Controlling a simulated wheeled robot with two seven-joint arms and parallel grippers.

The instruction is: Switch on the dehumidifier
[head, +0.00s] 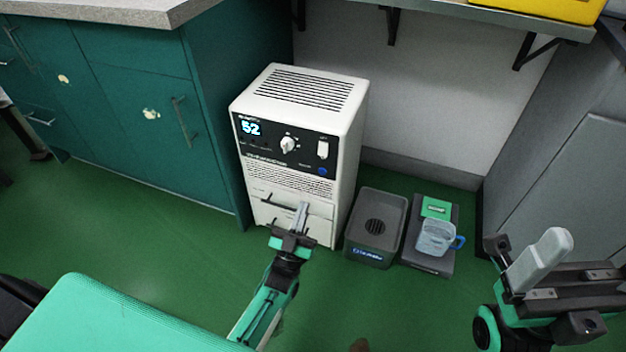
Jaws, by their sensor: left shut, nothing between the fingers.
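The dehumidifier (300,120) is a white upright box on the green floor, with a slotted top and a black control panel. Its panel has a lit blue display (250,128) reading 52, a white knob (288,145), a white rocker switch (322,149) and a small blue spot (323,171). I cannot tell the rocker's position. My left gripper (302,210) is shut and empty, in front of the unit's lower drawer front, well below the panel; I cannot tell whether it touches. My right gripper (540,258) is at the lower right, away from the dehumidifier, its opening unclear.
A dark grey bin (362,247) stands right of the dehumidifier. Beside it a dark base (428,262) carries a clear jug (436,238) and a green label. A teal cabinet (125,110) stands close on the left, a grey cabinet (570,165) on the right. A shelf (480,14) hangs above.

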